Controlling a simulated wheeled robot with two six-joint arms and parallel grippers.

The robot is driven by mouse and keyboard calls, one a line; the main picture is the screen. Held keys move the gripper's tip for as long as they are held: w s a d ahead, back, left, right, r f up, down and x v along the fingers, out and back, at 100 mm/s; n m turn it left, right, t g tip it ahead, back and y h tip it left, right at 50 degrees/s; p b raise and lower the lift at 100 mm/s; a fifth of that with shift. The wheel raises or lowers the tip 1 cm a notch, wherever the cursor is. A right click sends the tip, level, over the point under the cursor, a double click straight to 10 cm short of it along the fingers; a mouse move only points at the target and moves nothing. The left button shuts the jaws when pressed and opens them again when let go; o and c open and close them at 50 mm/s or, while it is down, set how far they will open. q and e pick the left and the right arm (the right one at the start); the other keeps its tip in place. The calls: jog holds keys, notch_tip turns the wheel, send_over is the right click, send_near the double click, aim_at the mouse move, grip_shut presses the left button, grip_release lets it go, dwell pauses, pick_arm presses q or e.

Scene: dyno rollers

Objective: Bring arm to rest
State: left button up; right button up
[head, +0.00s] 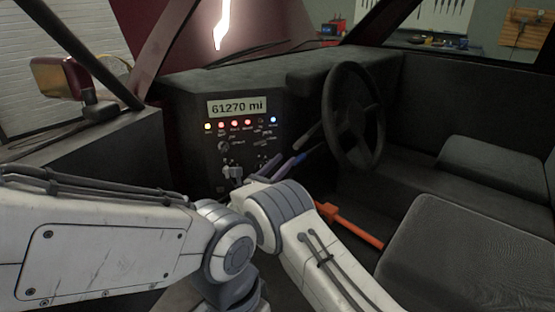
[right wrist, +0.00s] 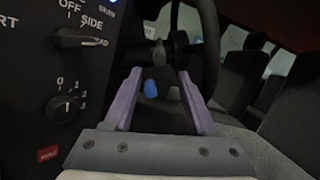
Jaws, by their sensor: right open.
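My right gripper (head: 287,166) is in front of the lower dashboard, left of the steering wheel, partly hidden by the arm. In the right wrist view the same gripper (right wrist: 159,76) has its two purple fingers spread and nothing held between them. A blue knob (right wrist: 151,87) and a dark knob show beyond the gap, apart from the fingers as far as I can tell. A white arm comes in from the left, and its joint overlaps the right arm in the picture. My left gripper does not show.
The dashboard panel (head: 240,130) has a mileage display, lit lamps and switches. A rotary knob (right wrist: 64,107) is close left of the right gripper. The steering wheel (head: 329,118) stands right of the panel. An orange lever (head: 350,224) and dark seats (head: 462,250) lie at the right.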

jog(key=s+d+m+g+y, duration=0.35)
jog(key=s+m+g, duration=0.25)
jog(key=s, duration=0.5)
jog(key=s+d+m+g+y, duration=0.2)
jog(key=s+d+m+g, duration=0.35)
jog(key=s, duration=0.45)
jog(key=s+a+f+m+g+y, duration=0.15)
jog(key=s+m+y, duration=0.35)
jog(key=s, duration=0.7)
jog(key=s+a+f+m+g+y, duration=0.15)
jog(key=s+m+g+y, duration=0.35)
jog(key=s, duration=0.8)
notch_tip(320, 180, up, 20)
jog(key=m+t+p, duration=0.1)
jog(key=m+p, duration=0.1)
jog(key=p, duration=1.7)
jog(key=shift+s+a+t+h+p, duration=0.2)
jog(key=shift+a+t+h+p, duration=0.1)
jog(key=shift+h+p, duration=0.1)
jog(key=shift+f, duration=0.1)
